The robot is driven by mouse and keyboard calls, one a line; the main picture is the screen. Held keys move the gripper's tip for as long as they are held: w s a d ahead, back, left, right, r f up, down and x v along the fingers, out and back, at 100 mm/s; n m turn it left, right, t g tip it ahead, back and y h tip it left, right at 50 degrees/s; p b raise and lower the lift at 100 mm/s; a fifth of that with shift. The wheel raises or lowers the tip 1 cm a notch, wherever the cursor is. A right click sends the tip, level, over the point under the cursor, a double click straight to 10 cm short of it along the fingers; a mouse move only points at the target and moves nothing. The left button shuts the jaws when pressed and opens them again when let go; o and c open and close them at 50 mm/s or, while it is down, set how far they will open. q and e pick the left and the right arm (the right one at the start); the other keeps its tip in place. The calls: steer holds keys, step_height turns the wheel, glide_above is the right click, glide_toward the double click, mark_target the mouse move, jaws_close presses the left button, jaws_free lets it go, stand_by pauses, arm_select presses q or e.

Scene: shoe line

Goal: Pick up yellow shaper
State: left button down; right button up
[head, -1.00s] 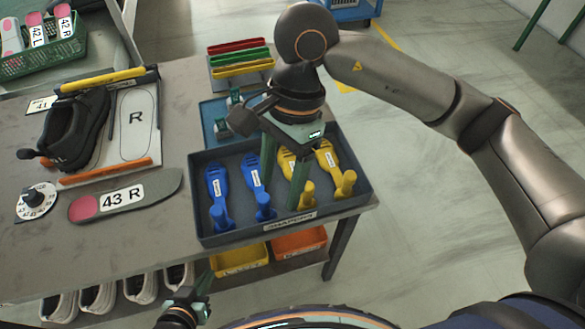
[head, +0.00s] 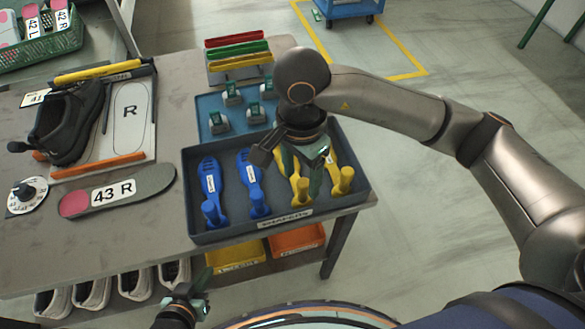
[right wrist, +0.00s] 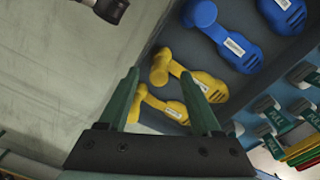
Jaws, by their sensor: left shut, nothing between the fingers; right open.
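Two yellow shapers lie on the right side of a dark tray (head: 195,222) labelled as shapers. The inner yellow shaper (head: 300,190) is beside the blue ones; the outer yellow shaper (head: 342,180) is near the tray's right wall. My right gripper (head: 303,182) is open above the yellow shapers, partly hiding the inner one. In the right wrist view, the inner shaper's knob (right wrist: 160,66) appears between the fingertips (right wrist: 160,74), and its body passes behind one finger. The outer shaper (right wrist: 172,110) shows between the fingers. My left gripper (head: 188,296) is shut and empty below the table edge.
Two blue shapers (head: 210,180) (head: 249,178) lie left in the same tray. Behind it is a blue tray (head: 205,110) with several green-topped pieces. A 43 R insole (head: 155,180), a dial (head: 28,195) and a black shoe (head: 75,125) are left. Bins (head: 238,254) hang below.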

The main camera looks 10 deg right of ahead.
mark_target(303, 182)
steer(key=f, duration=0.3)
steer(key=shift+d+f, duration=0.25)
steer(key=shift+f, duration=0.1)
jaws_close()
